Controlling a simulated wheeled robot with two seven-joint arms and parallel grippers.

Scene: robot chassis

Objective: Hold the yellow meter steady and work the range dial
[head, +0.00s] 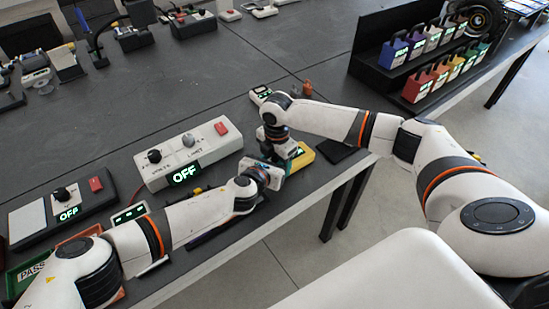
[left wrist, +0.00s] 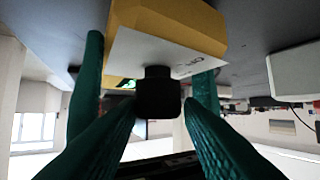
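The yellow meter (head: 304,155) is near the front edge of the bench, partly hidden by my grippers. In the left wrist view the yellow meter (left wrist: 185,22) shows its white face, with the black range dial (left wrist: 159,93) sticking out from it. My left gripper (left wrist: 160,108) has one green finger on each side of the dial, and they appear to touch it. In the head view my left gripper (head: 272,174) is at the meter's near left. My right gripper (head: 276,137) comes down at the meter; two further green fingers appear to clasp its sides in the left wrist view.
A white box with an OFF display (head: 187,153) stands left of the meter. Another OFF panel (head: 68,213) and a green PASS tray (head: 30,272) are at far left. A black rack (head: 372,62) of coloured blocks stands at back right. The middle of the bench behind is clear.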

